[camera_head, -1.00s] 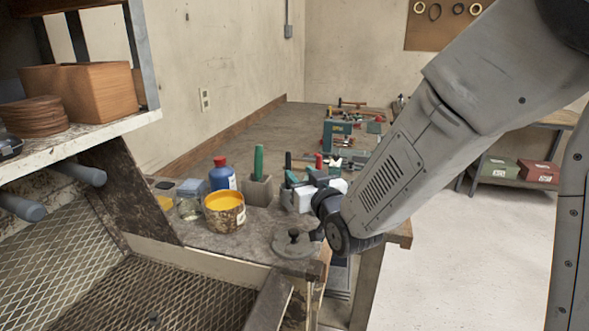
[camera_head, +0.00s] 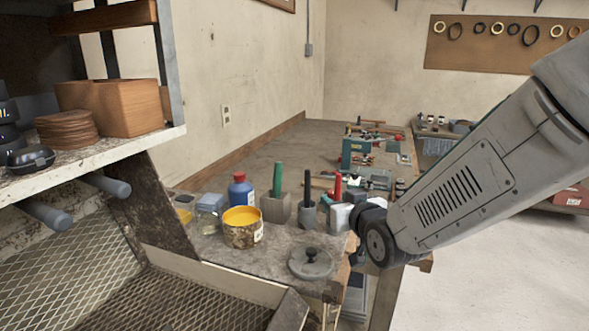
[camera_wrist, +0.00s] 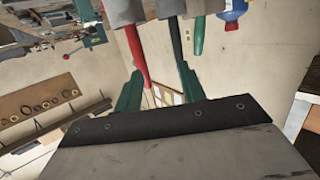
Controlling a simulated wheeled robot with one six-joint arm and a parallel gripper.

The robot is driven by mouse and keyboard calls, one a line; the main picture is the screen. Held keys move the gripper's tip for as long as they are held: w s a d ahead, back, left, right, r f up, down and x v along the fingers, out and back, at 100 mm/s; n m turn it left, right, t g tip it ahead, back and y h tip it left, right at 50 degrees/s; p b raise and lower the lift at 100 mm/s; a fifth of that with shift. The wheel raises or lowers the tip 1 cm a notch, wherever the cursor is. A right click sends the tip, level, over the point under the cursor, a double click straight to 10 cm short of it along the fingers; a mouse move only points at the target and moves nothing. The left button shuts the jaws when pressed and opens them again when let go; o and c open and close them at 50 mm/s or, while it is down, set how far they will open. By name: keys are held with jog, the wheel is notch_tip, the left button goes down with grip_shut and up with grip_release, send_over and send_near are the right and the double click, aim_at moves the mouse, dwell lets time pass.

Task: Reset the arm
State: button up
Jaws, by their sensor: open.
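My gripper (camera_wrist: 158,88) shows in the wrist view as two dark green fingers spread apart, with nothing between them. In the head view my grey arm reaches in from the right. Its dark wrist joint is above the bench's front right edge, and the gripper is mostly hidden behind it. Beyond the fingers in the wrist view, a red handle (camera_wrist: 137,55) and a black handle (camera_wrist: 176,45) hang into the picture, which looks upside down. I cannot tell their exact distance from the fingers.
A shelf (camera_head: 100,150) with brown containers is at left. Floor is clear at right.

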jog(key=s+d+m+g+h, duration=0.1)
jog(key=s+d+g, duration=0.3)
jog(key=s, duration=0.7)
jog(key=s+d+m+g+h, duration=0.1)
jog(key=s+d+g, duration=0.4)
jog(key=s, duration=0.5)
jog(key=s+d+r+m+g+h, duration=0.1)
jog(key=s+d+g, duration=0.4)
jog(key=s, duration=0.6)
jog(key=shift+s+h, duration=0.35)
jog(key=shift+h, duration=0.15)
